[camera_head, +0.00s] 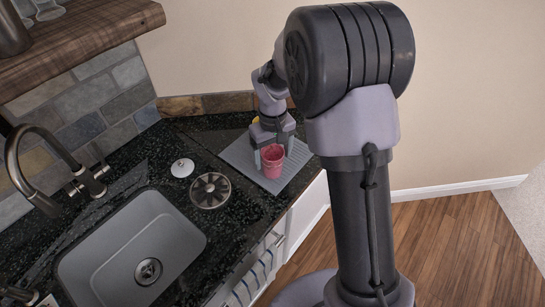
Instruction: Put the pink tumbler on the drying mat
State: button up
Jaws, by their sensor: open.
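The pink tumbler (272,164) stands upright on the grey drying mat (240,157), near the mat's middle. My gripper (272,146) points down right at the tumbler, with its fingers at the tumbler's rim. The jaws are open. One finger appears to overlap the rim, and I cannot tell whether it touches. The mat lies on the dark counter to the right of the sink, and my arm hides part of its far side.
A grey sink (133,252) with a curved dark faucet (38,150) is at the left. A round dark metal piece (210,190) and a white round item (182,167) lie between sink and mat. A yellow item (256,120) is partly hidden behind my gripper. A wooden shelf (85,35) overhangs the upper left.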

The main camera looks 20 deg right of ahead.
jog(key=s+a+r+m+t+p, duration=0.1)
jog(key=s+r, duration=0.2)
jog(key=r, duration=0.7)
jog(key=s+r+m+t+p, duration=0.15)
jog(key=s+r, duration=0.25)
jog(key=r, duration=0.6)
jog(key=s+a+r+m+t+y, duration=0.1)
jog(key=s+m, duration=0.1)
jog(key=s, duration=0.6)
jog(key=s+a+r+m+t+y, duration=0.1)
jog(key=s+r+m+t, duration=0.1)
jog(key=s, duration=0.7)
jog(key=shift+a+r, duration=0.3)
jog(key=shift+a, duration=0.1)
jog(key=shift+m, duration=0.25)
notch_tip(320, 180, down, 9)
jog(key=b, duration=0.8)
jog(key=shift+b, duration=0.4)
